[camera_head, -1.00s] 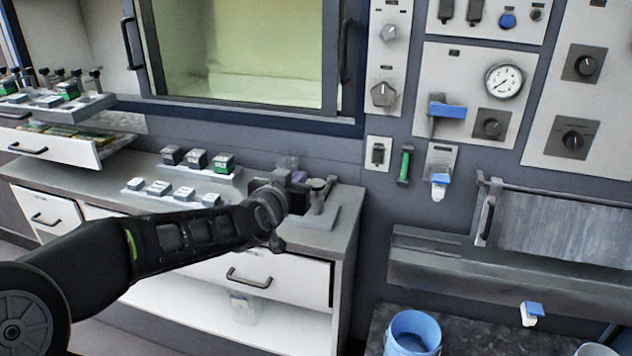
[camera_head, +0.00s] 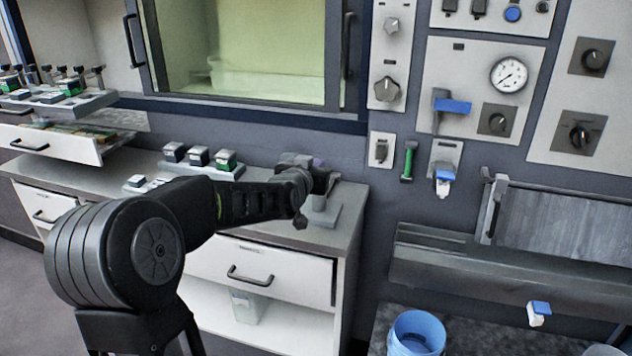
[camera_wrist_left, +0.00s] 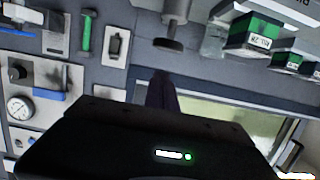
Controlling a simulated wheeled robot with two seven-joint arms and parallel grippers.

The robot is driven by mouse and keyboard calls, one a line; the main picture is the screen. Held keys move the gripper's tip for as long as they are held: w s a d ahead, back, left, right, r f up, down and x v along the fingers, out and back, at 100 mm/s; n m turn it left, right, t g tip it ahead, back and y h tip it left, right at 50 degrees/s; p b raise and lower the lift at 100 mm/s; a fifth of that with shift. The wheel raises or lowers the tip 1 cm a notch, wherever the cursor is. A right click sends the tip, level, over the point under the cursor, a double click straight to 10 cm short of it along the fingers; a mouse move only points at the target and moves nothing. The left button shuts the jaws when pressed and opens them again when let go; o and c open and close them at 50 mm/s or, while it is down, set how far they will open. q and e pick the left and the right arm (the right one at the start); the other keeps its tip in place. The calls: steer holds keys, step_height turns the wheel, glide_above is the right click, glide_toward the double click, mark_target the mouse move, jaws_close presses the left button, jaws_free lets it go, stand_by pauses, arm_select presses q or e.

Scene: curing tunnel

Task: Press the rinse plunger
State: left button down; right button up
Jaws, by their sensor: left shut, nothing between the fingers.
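The rinse plunger seems to be the short grey post on a flat base (camera_head: 337,216) at the right end of the counter. Its top is hidden behind my left gripper in the head view. In the wrist view, which is turned upside down, a grey post with a dark round cap (camera_wrist_left: 170,44) shows just beyond my fingers. My left gripper (camera_head: 322,178) is shut and empty, at about the height of the plunger's top. Its dark fingers also show in the wrist view (camera_wrist_left: 161,92), apart from the cap in the picture. I cannot tell whether they touch. My right gripper is out of view.
Small dark and green-fronted blocks (camera_head: 225,160) stand on the counter left of the plunger. A wall panel with a gauge (camera_head: 508,75) and knobs is to the right. A green handle (camera_head: 408,160) hangs nearby. A blue bucket (camera_head: 416,330) stands lower right.

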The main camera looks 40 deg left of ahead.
arm_select(q)
steer(key=shift+s+f, duration=0.15)
steer(key=shift+f, duration=1.35)
step_height(320, 180, down, 3)
steer(key=b, duration=0.3)
steer(key=shift+b, duration=0.3)
